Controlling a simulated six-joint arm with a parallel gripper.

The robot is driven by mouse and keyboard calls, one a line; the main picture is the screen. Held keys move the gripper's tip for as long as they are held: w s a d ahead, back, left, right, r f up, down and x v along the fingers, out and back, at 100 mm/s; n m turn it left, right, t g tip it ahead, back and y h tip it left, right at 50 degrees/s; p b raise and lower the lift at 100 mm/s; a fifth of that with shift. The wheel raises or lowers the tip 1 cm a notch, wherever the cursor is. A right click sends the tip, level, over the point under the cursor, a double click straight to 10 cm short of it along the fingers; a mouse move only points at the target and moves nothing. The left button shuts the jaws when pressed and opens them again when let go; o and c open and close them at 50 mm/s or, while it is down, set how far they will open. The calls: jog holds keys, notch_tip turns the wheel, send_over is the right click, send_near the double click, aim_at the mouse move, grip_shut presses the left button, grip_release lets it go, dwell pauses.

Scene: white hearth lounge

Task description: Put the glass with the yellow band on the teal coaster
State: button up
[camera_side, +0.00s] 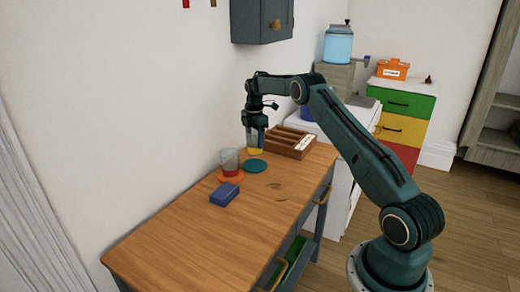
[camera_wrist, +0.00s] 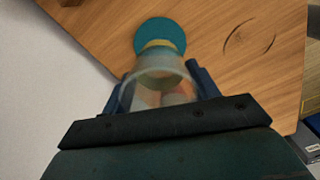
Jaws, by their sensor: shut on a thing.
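My gripper (camera_side: 256,138) points down over the far part of the wooden table and is shut on the clear glass with the yellow band (camera_side: 255,151). In the wrist view the glass (camera_wrist: 158,70) sits between my two fingers, its yellow band at the far end. The teal coaster (camera_side: 255,166) lies flat and bare on the table, just below the glass in the side view. In the wrist view the coaster (camera_wrist: 160,30) shows beyond the glass, partly covered by it. The glass seems to be held above the table; the exact gap is unclear.
A second glass with a red band (camera_side: 230,160) stands on an orange coaster (camera_side: 231,176) close to the left. A blue box (camera_side: 225,194) lies nearer. A wooden compartment tray (camera_side: 301,151) stands to the right of my gripper. The near tabletop (camera_side: 190,240) is clear.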

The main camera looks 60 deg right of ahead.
aim_at(255, 150)
jog(key=shift+f, duration=2.4)
jog(key=shift+f, duration=0.15)
jog(key=o, duration=1.1)
notch_tip(255, 150, up, 12)
